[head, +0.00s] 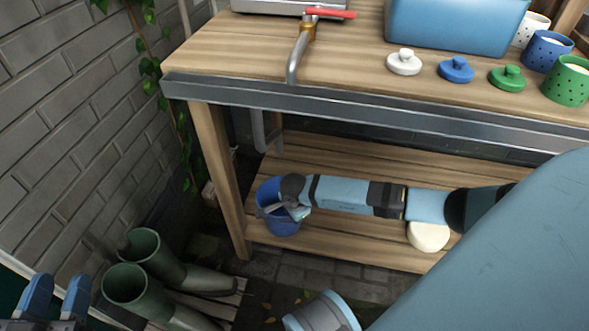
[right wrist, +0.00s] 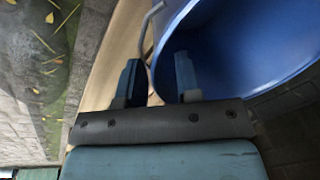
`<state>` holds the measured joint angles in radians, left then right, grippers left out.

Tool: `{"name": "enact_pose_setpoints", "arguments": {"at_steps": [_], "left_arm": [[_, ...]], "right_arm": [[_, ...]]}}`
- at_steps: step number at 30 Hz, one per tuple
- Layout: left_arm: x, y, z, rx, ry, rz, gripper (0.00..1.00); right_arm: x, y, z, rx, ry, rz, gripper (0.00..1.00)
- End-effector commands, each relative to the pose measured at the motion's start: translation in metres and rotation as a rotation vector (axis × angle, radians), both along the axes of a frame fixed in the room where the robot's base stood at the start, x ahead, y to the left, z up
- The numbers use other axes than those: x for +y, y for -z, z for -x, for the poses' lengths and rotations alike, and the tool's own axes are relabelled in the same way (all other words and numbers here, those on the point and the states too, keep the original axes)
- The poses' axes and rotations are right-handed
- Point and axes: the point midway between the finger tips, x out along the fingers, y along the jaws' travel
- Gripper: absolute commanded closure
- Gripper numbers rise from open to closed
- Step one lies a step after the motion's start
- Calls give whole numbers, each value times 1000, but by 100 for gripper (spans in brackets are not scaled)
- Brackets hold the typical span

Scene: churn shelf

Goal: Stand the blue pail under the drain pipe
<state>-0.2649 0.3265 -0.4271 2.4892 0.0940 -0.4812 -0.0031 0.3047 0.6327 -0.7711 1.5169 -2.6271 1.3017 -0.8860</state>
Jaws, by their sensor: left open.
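The blue pail (head: 282,228) stands at the left end of the lower shelf, near the front post. The grey drain pipe (head: 259,135) hangs under the bench top, behind and above the pail. My right gripper (head: 292,208) is at the pail's rim, its arm reaching in from the right. In the right wrist view the fingers (right wrist: 158,82) are apart, with the pail's edge (right wrist: 240,50) between or close by them; contact is unclear. The right finger overlaps the pail's inside. My left gripper (head: 59,290) is open and empty at the lower left.
The lower shelf (head: 330,150) lies under the bench top (head: 250,50), between wooden posts. A round cream object (head: 428,236) is below my right arm. A tap (head: 302,45) is above.

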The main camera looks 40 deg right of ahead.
Motion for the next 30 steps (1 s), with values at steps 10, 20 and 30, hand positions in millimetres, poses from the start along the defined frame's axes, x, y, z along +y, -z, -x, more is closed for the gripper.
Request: {"name": "enact_pose_setpoints", "arguments": {"at_steps": [10, 20, 30], "left_arm": [[-11, 1, 17, 206, 3, 123, 57], [-15, 15, 22, 287, 0, 157, 57], [-14, 10, 22, 276, 2, 156, 57]], "right_arm": [[7, -77, 9, -2, -1, 0, 68], [10, -96, 12, -1, 0, 0, 68], [11, -96, 12, -1, 0, 0, 68]]}}
